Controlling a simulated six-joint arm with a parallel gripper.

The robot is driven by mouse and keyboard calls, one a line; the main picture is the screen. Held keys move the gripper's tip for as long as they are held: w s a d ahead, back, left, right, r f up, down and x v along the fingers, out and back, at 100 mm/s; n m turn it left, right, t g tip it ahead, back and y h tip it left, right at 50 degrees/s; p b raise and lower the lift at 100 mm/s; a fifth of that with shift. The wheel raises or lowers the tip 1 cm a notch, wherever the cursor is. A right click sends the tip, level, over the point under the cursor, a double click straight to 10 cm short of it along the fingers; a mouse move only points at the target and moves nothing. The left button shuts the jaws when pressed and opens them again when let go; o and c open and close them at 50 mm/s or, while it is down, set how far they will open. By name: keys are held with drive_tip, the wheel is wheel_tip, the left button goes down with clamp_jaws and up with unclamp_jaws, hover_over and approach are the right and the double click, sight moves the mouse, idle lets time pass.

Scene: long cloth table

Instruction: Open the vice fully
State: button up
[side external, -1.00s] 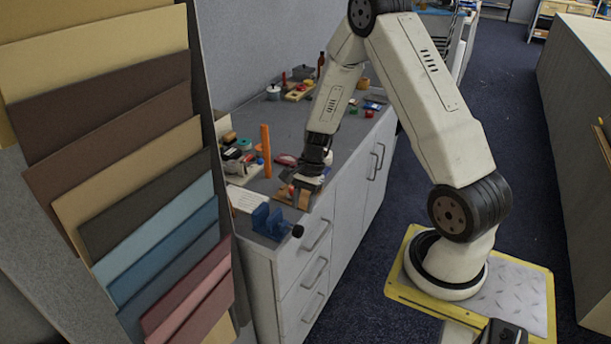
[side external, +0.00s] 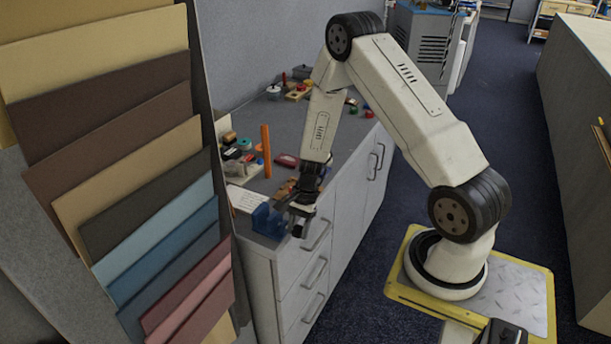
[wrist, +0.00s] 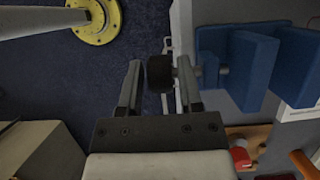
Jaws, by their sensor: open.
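The blue vice (side external: 266,221) sits at the near corner of the grey workbench. In the wrist view its two blue jaw blocks (wrist: 250,65) stand apart with a gap between them. A metal screw leads from the vice to a black knob (wrist: 160,73), which sticks out past the bench edge. My gripper (side external: 297,212) is at the vice's knob end, pointing down. In the wrist view my gripper (wrist: 159,68) is open, with the black knob showing between its fingers. The right finger overlaps the screw near the knob. I cannot tell whether either finger touches it.
The workbench (side external: 345,160) holds an orange cylinder (side external: 266,150) and several small items behind the vice. A wooden block with a red part (wrist: 240,155) lies close to the vice. A rack of coloured boards (side external: 130,150) stands at the left.

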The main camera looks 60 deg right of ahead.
clamp_jaws()
drive_tip(key=shift+h, duration=0.3)
drive_tip(key=shift+a+h, duration=0.15)
drive_tip(key=shift+h, duration=1.05)
unclamp_jaws()
drive_tip(key=shift+r, duration=0.2)
